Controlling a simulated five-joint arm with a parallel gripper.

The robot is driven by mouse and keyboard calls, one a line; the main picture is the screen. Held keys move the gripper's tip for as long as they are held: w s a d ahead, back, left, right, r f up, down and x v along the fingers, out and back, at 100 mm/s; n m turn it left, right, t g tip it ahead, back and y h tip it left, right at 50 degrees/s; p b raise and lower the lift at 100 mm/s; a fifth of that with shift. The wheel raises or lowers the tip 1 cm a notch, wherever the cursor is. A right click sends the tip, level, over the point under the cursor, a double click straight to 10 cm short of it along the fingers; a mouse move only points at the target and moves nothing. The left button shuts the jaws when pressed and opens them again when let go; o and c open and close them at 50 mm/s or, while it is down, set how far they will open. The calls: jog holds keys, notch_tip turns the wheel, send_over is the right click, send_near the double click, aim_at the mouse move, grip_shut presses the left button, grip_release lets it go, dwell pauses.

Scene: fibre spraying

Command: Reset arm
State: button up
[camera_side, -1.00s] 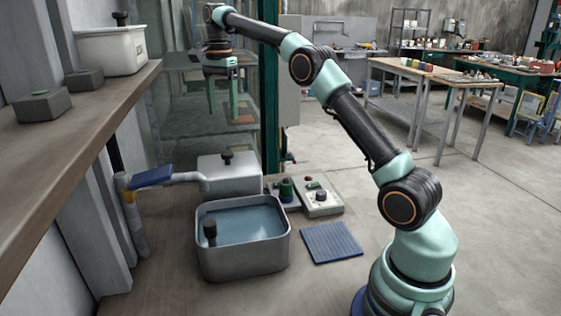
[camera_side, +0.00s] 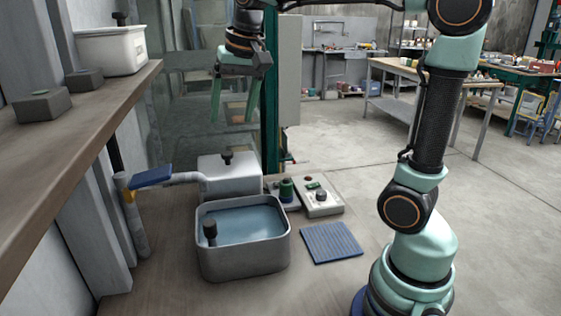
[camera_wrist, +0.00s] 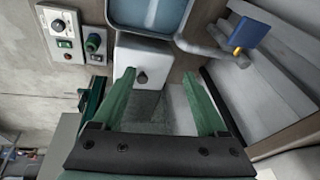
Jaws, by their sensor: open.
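My gripper (camera_side: 233,100) hangs in the air in the side view, its two green fingers spread and pointing down. It is above and behind the grey box with a black knob (camera_side: 229,172) and touches nothing. In the wrist view my gripper (camera_wrist: 160,95) shows its two fingers wide apart with nothing between them. The grey box (camera_wrist: 148,62) lies beyond the fingertips there. My arm stands on the bench to the right, with its upper part bent back to the left.
A metal basin of water (camera_side: 243,262) stands before the box. A control box (camera_side: 320,202) and a blue ribbed mat (camera_side: 331,242) lie to its right. A blue paddle (camera_side: 152,176) juts out at left. A wooden shelf (camera_side: 80,130) holds a white tub (camera_side: 110,52).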

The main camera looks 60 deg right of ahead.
jog(key=s+a+f+n+t, duration=0.2)
jog(key=s+a+f+n, duration=0.2)
jog(key=s+f+n, duration=0.3)
jog(key=s+f, duration=0.1)
jog(key=s, duration=0.2)
jog(key=shift+s+a+f, duration=0.15)
jog(key=shift+s+f, duration=0.05)
jog(key=shift+s, duration=0.15)
jog(key=shift+c, duration=0.3)
